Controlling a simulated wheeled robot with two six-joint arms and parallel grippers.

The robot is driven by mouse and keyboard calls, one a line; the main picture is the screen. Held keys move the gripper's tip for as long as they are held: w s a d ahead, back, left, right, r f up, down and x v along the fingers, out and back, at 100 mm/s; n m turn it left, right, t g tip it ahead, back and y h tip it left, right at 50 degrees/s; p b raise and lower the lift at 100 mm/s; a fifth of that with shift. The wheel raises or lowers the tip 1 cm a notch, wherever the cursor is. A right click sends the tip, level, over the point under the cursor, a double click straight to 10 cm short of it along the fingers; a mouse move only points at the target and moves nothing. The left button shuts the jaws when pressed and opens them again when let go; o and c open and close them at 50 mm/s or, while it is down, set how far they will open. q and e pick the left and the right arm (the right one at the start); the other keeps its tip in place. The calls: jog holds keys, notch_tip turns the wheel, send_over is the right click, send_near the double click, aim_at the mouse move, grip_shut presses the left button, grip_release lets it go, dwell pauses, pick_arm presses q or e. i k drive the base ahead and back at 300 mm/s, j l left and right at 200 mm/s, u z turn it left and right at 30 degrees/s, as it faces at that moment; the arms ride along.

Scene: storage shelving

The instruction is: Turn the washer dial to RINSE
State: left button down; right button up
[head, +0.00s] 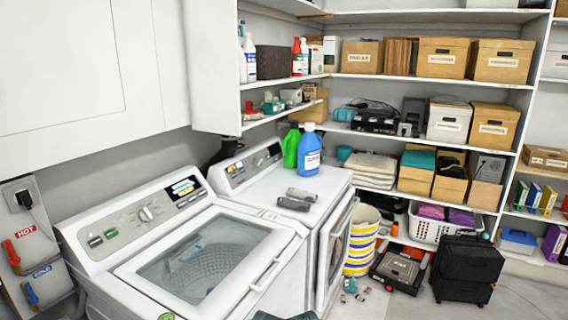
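The washer (92,268) stands at the lower left with its glass lid (215,250) down. Its dial (146,214) is a round pale knob in the middle of the sloped control panel (127,223). The dial's markings are too small to read, so its setting cannot be told. Neither of my grippers shows in the head view.
A dryer (268,212) stands right of the washer, with a blue bottle (308,155), a green bottle (291,148) and grey cloths on top. Cabinets (85,60) overhang the washer. Shelves with boxes fill the back wall. A striped bin (361,240) and black crates (467,268) stand on the floor.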

aim_at(146, 214)
jog(key=u, duration=0.65)
jog(key=i+l, duration=0.15)
jog(key=l, duration=0.15)
jog(key=i+l+u, duration=0.1)
jog(key=l, duration=0.25)
jog(key=i+l, duration=0.15)
jog(key=l, duration=0.15)
jog(key=i+l+u, duration=0.15)
jog(key=l, duration=0.2)
jog(key=i+l, duration=0.1)
jog(key=l, duration=0.25)
